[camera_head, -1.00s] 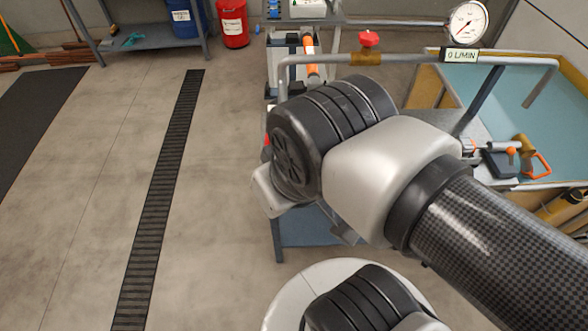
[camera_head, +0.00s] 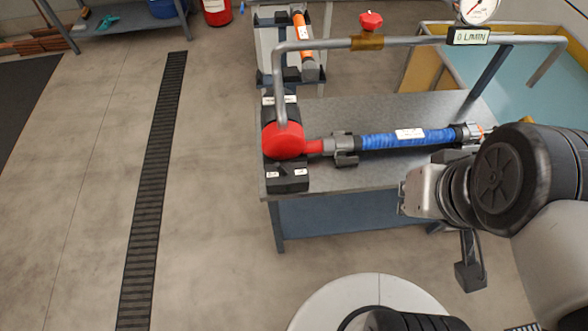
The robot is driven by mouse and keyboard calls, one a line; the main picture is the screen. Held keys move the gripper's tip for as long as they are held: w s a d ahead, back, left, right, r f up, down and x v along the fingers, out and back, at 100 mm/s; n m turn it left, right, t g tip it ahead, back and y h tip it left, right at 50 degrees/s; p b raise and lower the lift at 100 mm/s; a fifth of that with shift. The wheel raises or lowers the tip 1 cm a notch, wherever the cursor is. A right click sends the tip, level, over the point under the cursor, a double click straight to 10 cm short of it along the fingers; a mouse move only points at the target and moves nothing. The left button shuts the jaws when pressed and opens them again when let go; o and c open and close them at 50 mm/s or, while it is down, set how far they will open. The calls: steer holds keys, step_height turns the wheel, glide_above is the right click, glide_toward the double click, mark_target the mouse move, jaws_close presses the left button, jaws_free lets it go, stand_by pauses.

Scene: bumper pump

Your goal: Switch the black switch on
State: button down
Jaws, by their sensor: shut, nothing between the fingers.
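The black switch (camera_head: 287,178) is a small dark box with two white labels. It sits at the bench's front left corner, just in front of the red pump (camera_head: 284,141). I cannot read its state. My gripper (camera_head: 470,276) shows at the right, on the end of my arm, in front of the bench's right part. It is shut and empty, though its fingers are small and hard to make out. It is well to the right of the switch and not touching it.
A blue hose (camera_head: 405,138) runs right from the pump along the grey bench (camera_head: 345,180). A grey pipe (camera_head: 430,41) with a red-handled valve (camera_head: 371,20) rises over the bench. The flow display (camera_head: 469,36) reads 0 L/MIN.

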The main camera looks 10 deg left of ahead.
steer(key=shift+a, duration=0.1)
steer(key=w+a+f+n+g+h+p, duration=0.1)
steer(key=w+a+f+n+h, duration=0.55)
steer(key=n, duration=0.75)
steer(key=w+a+f+n+g+h+p, duration=0.1)
steer(key=w+a+f+n+h, duration=0.55)
steer(key=n, duration=0.85)
steer(key=s+a+f+n+t+y, duration=0.3)
steer(key=a+f+n+t, duration=0.4)
steer(key=f+n, duration=0.4)
steer(key=s+a+f+n+t+y+p, duration=0.1)
steer(key=s+a+f+n+t+y, duration=0.3)
steer(key=a+f+n+t, duration=0.4)
step_height(320, 180, down, 3)
steer(key=s+n+t, duration=0.1)
steer(key=n+t, duration=0.1)
steer(key=n, duration=0.5)
steer(key=shift+s+a, duration=0.2)
steer(key=shift+s, duration=0.1)
steer(key=shift+r, duration=0.1)
